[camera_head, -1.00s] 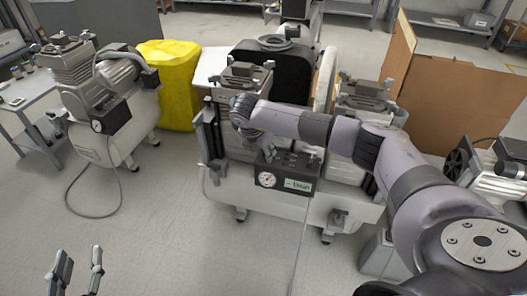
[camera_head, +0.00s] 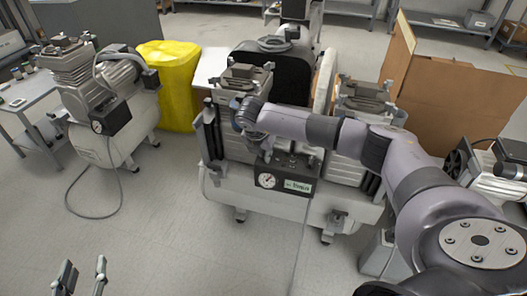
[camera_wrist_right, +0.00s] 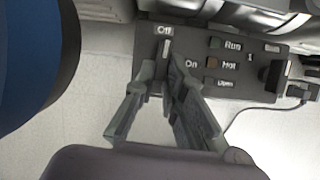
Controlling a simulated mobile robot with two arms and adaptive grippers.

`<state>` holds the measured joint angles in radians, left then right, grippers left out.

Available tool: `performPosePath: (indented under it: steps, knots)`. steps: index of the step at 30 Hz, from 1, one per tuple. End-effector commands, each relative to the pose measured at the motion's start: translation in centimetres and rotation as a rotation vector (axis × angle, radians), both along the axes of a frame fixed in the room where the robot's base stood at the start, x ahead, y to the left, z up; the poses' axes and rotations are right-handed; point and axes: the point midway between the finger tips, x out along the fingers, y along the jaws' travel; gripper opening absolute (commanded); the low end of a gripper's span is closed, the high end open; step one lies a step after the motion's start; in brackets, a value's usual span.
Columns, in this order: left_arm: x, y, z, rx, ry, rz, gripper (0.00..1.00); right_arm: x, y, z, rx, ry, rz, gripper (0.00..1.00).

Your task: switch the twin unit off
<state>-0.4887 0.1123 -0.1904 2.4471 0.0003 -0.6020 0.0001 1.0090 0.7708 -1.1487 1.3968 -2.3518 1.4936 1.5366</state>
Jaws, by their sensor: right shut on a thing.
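The twin unit is a white-tank compressor (camera_head: 270,204) with two pump heads, in the middle of the head view. Its dark control panel (camera_head: 301,186) has a round gauge and a green label. In the wrist view the panel (camera_wrist_right: 255,88) shows "Off" above and "On" below a pale switch lever (camera_wrist_right: 166,47), which is near "Off". My right gripper (camera_wrist_right: 168,68) is shut on the switch lever; its fingertips partly hide it. In the head view my right arm partly covers the unit. My left gripper (camera_head: 86,268) is open and empty over the floor at lower left.
Another compressor (camera_head: 103,115) stands at left, its hose on the floor. A yellow covered object (camera_head: 172,80) is behind it. A cardboard box (camera_head: 450,100) stands at back right. Another machine (camera_head: 497,175) is at right. The floor at front left is clear.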

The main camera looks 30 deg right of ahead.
Motion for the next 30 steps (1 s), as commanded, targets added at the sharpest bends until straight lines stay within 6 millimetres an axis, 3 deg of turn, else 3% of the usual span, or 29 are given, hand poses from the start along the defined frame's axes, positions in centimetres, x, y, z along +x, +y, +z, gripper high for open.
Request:
performPosePath:
  steps: [5,13,14,22,30]
  knots:
    - [-0.26,0.17,-0.60,0.009,0.036,0.002,0.40,-0.21,-0.13,0.04,0.001,0.001,0.102,0.00]
    - [-0.27,0.17,-0.65,0.009,0.038,0.003,0.40,-0.18,-0.10,0.03,0.000,0.000,0.110,0.00]
    - [-0.27,0.17,-0.64,0.009,0.038,0.003,0.40,-0.18,-0.10,0.03,0.000,0.000,0.110,0.11]
    - [-0.26,0.19,-0.61,0.009,0.037,0.003,0.40,-0.18,-0.11,0.03,0.000,0.000,0.109,0.29]
    - [-0.28,0.15,-0.62,0.009,0.037,0.002,0.40,-0.18,-0.12,0.04,0.000,0.000,0.108,0.31]
